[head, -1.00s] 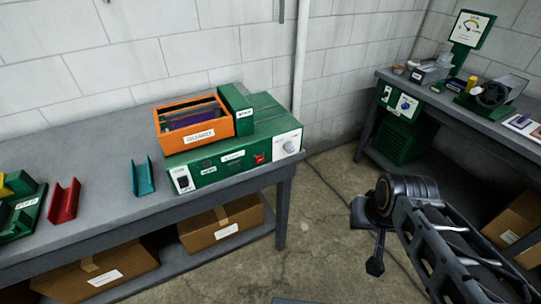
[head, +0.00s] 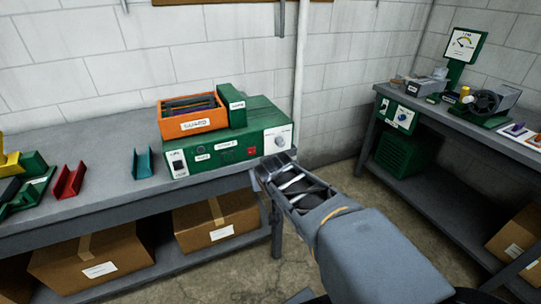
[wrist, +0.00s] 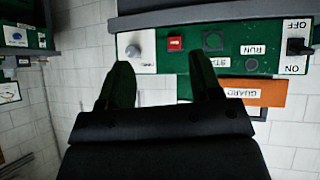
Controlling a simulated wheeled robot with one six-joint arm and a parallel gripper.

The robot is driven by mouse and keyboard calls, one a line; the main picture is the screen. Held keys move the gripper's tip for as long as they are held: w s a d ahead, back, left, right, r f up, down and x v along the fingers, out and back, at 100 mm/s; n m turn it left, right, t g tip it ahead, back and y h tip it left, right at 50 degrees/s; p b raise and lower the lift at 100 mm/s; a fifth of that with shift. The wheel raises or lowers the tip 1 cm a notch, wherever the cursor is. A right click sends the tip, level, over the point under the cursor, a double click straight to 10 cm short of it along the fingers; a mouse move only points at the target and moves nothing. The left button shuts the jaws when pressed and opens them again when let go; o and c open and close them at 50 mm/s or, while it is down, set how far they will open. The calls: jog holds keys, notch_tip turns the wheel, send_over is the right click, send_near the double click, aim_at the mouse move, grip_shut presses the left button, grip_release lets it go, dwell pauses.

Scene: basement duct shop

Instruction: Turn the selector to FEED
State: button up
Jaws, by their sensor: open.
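A pale round knob on a white plate (head: 278,140) is at the right end of the green machine's front. Its marks are too small to read in the head view. The wrist view shows the machine upside down, with the knob (wrist: 134,50) at upper left, just beyond my left finger. My gripper (wrist: 161,62) is open and empty, fingers apart, pointing at the panel and not visibly touching it. In the head view my arm ends just below and in front of the knob; the fingers are not clear there. A second dial (head: 402,117) is on the right bench's green panel.
The machine has a red button (wrist: 175,43), a dark button (wrist: 213,40) and an OFF/ON switch (wrist: 296,47). An orange bin (head: 193,122) sits on top. Teal (head: 145,163) and red (head: 68,181) holders stand left on the bench. Floor between benches is clear.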

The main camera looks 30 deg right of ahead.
aim_at(282, 144)
jog(key=w+d+f+n+t+y+b, duration=0.1)
jog(key=w+d+f+t+b, duration=0.1)
jog(key=d+t+b, duration=0.4)
jog(key=w+d+f+n+t+y+b, duration=0.1)
jog(key=w+d+f+t+b, duration=0.15)
jog(key=d+b, duration=0.45)
jog(key=shift+t, duration=0.35)
jog(key=w+d, duration=0.1)
jog(key=w, duration=0.3)
jog(key=w+d, duration=0.1)
jog(key=w, duration=0.7)
jog(key=shift+w+d+f, duration=0.1)
jog(key=shift+w+d, duration=0.05)
jog(key=shift+d, duration=0.25)
jog(key=c, duration=0.9)
jog(key=shift+d, duration=0.15)
